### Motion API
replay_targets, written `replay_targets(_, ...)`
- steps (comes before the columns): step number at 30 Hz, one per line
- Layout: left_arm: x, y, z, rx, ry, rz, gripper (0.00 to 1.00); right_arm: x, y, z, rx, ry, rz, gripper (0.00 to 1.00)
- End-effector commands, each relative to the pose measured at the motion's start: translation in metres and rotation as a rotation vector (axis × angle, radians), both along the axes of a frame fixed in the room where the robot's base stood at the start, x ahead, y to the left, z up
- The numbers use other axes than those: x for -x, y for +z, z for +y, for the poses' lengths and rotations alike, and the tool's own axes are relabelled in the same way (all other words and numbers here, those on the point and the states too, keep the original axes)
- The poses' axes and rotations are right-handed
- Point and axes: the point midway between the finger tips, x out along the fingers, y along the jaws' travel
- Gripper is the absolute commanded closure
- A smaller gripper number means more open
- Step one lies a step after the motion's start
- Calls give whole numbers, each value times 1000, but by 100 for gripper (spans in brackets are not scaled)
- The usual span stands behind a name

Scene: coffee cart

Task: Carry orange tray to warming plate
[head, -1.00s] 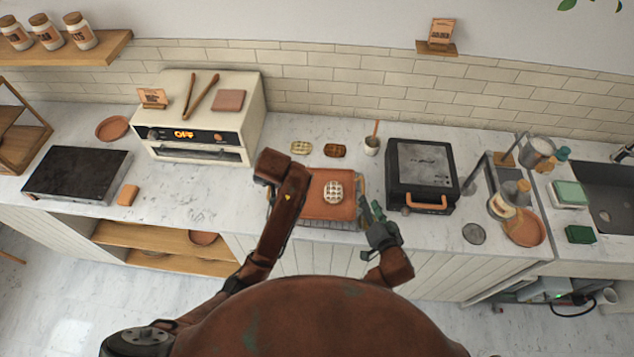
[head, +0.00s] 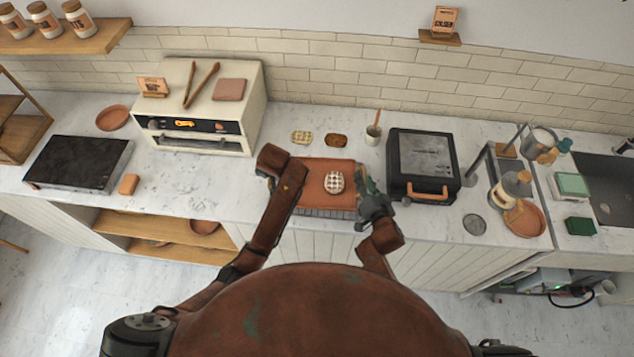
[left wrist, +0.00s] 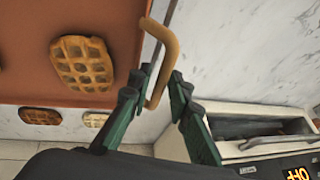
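The orange tray (head: 312,180) sits at the counter's front edge, with a waffle (head: 334,182) on it. A wire grid shows under its front edge.
The cream oven (head: 200,142) stands between the slab and the tray. An orange block (head: 129,184) lies right of the slab. Two waffles (head: 301,137) (head: 336,140) lie behind the tray. A black press (head: 423,160) stands close on the right. Counter before the oven is clear.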

Motion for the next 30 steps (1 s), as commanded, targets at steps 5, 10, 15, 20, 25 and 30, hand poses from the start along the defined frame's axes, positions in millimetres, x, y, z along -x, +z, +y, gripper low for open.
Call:
replay_targets(5, -2, -6, 2, 0, 1, 0, 82, -7, -2, 1, -1, 0, 0, 70)
replay_targets(10, -3, -7, 2, 0, 1, 0, 82, -7, -2, 1, -1, 0, 0, 70)
replay_targets(15, -3, -6, 2, 0, 1, 0, 90, -6, -2, 1, 0, -1, 1, 78)
replay_targets(20, -3, -6, 1, 0, 1, 0, 100, -6, -2, 1, 0, -1, 1, 89)
replay_targets(25, -3, -6, 1, 0, 1, 0, 100, -6, -2, 1, 0, -1, 1, 100)
replay_targets(30, -3, -6, 1, 0, 1, 0, 100, -6, -2, 1, 0, -1, 1, 100)
